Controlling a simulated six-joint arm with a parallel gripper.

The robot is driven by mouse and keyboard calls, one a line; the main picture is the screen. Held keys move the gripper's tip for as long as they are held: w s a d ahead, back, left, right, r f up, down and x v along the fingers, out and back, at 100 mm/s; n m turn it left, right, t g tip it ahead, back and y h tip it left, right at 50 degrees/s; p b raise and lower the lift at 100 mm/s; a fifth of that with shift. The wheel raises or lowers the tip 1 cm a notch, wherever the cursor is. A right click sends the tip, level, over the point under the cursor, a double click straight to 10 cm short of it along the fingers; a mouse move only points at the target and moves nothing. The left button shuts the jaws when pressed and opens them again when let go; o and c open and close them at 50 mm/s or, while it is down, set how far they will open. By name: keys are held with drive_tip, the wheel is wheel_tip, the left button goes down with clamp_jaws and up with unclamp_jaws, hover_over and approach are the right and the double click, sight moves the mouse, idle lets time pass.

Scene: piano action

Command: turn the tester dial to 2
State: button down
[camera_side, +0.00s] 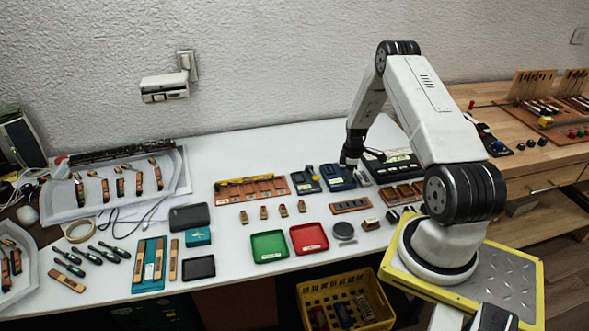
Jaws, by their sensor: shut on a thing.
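My gripper (349,164) points down at the right part of a dark blue box (334,184), which seems to be the tester, in the middle right of the white table. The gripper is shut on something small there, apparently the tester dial. The fingers and wrist hide the dial, so its setting and marks cannot be read.
A black device with a pale display (391,168) stands close right of my gripper. A brown rack (250,190) lies left. Green (269,259) and red (322,249) trays lie in front. A yellow crate (303,292) stands below the table edge. The back of the table is clear.

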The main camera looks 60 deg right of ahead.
drive_tip(key=shift+m, duration=0.3)
drive_tip(key=m, duration=0.5)
drive_tip(key=shift+m, duration=0.3)
drive_tip(key=m, duration=0.5)
drive_tip(key=shift+m, duration=0.3)
drive_tip(key=shift+c, duration=2)
unclamp_jaws()
drive_tip(key=shift+r, duration=0.15)
drive_tip(key=shift+r, duration=3.8)
